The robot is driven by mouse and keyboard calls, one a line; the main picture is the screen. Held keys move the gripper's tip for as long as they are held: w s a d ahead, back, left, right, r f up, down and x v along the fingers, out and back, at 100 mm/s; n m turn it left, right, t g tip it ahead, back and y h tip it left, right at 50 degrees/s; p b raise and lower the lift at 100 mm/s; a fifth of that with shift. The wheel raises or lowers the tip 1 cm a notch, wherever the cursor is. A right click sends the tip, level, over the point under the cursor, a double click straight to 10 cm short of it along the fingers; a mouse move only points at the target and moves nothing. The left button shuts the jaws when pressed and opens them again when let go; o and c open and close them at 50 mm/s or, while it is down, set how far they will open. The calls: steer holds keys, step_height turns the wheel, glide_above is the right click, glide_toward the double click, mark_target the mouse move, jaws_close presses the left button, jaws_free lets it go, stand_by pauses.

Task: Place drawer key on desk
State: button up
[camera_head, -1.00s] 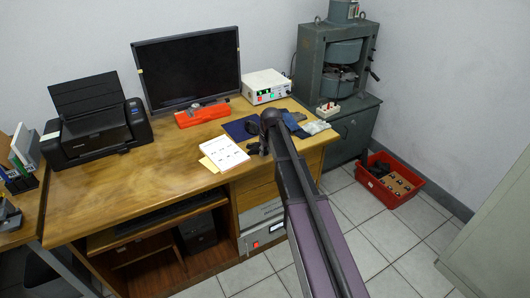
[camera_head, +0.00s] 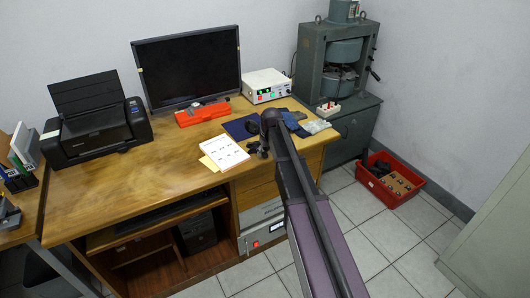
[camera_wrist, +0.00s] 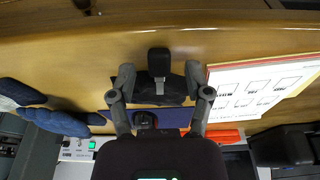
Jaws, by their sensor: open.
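My gripper (camera_wrist: 159,78) is open over the front right part of the desk (camera_head: 130,195), its two fingers spread to either side in the wrist view. The drawer key, with a black head (camera_wrist: 159,60) and a short metal shaft, lies between the fingertips with visible gaps on both sides. It appears to be on the wooden top, with a dark patch around it; exact contact is hard to tell. In the head view my gripper (camera_head: 258,149) is small and dark beside the white sheet, and the key cannot be made out there.
A printed white sheet (camera_head: 224,154) lies left of my gripper, and a dark blue folder (camera_head: 236,130) lies behind it. Blue gloves (camera_head: 294,123) are to the right. An orange-red case (camera_head: 202,113), monitor (camera_head: 188,70) and printer (camera_head: 95,125) stand farther back. The desk's left middle is clear.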

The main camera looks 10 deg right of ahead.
steer(key=a+p+v, duration=0.1)
steer(key=p+v, duration=1.1)
steer(key=shift+d+r, duration=0.4)
steer(key=shift+d, duration=0.1)
stand_by(0.7)
steer(key=s+a+m+g, duration=0.1)
steer(key=s+m+g, duration=0.1)
steer(key=s, duration=2.4)
steer(key=shift+s+f+m+h, duration=0.3)
steer(key=shift+m+h, duration=0.1)
steer(key=shift+m, duration=0.4)
steer(key=shift+a, duration=0.1)
steer(key=shift+r+p, duration=0.6)
steer(key=shift+p, duration=0.15)
